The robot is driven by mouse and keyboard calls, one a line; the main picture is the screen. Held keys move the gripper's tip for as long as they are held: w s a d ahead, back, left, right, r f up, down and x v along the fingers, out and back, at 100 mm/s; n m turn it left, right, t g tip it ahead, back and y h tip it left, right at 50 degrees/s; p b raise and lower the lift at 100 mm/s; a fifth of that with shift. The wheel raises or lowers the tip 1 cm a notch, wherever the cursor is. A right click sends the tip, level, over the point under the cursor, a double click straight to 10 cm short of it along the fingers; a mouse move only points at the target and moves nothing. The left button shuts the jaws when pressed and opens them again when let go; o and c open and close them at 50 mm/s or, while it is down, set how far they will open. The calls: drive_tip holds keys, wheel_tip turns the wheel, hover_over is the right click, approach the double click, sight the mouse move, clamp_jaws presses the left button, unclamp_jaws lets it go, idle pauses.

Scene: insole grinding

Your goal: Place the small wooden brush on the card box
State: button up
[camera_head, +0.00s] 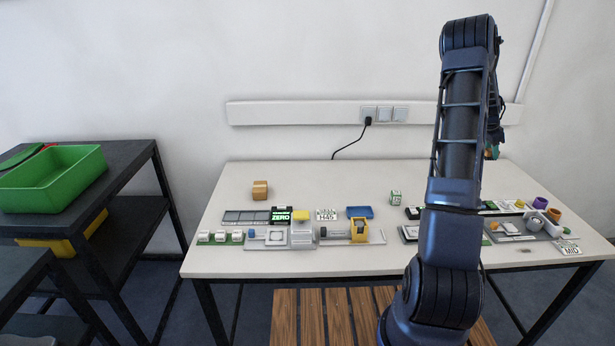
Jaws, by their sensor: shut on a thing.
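A small brown card box (260,190) stands at the back left of the white table, and its top looks bare. My arm rises at the right and hides part of the table. My gripper (491,152) shows only as a small piece behind the arm, above the back right of the table. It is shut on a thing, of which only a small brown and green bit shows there. I cannot tell whether this is the small wooden brush. I make out no brush elsewhere on the table.
A grey fixture row with a yellow-topped block (302,216) and a yellow holder (359,230) lies in front of the box. A blue tray (360,212) and a green-white cube (395,197) stand mid-table. The back strip between box and cube is clear. A green bin (62,178) stands left.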

drive_tip(key=w+a+n+t, duration=0.1)
drive_tip(key=w+a, duration=0.3)
drive_tip(key=a, duration=0.3)
drive_tip(key=w+a+n, duration=0.2)
drive_tip(key=w+a, duration=0.3)
drive_tip(key=a, duration=0.2)
drive_tip(key=w+a+n+t, duration=0.1)
drive_tip(key=w+a, duration=0.3)
drive_tip(key=a, duration=0.4)
drive_tip(key=w+a+r+n+t+y, duration=0.1)
drive_tip(key=w+a+n, duration=0.2)
drive_tip(key=a, duration=0.9)
drive_tip(key=w+a+r+n, duration=0.1)
drive_tip(key=w+a+n, duration=0.15)
drive_tip(key=a, duration=1.05)
wheel_tip(320, 180, up, 2)
drive_tip(key=n+t+y, duration=0.1)
drive_tip(key=n+y, duration=0.2)
drive_tip(key=n, duration=0.6)
hover_over(260, 184)
drive_tip(key=s, duration=0.2)
drive_tip(key=shift+m+t, duration=0.25)
drive_tip(key=shift+t, duration=0.05)
drive_tip(key=f, duration=1.9)
drive_tip(key=shift+w+f, duration=0.15)
drive_tip(key=shift+w, duration=0.05)
drive_tip(key=shift+f, duration=0.1)
drive_tip(key=o, duration=1)
drive_tip(key=shift+c, duration=0.2)
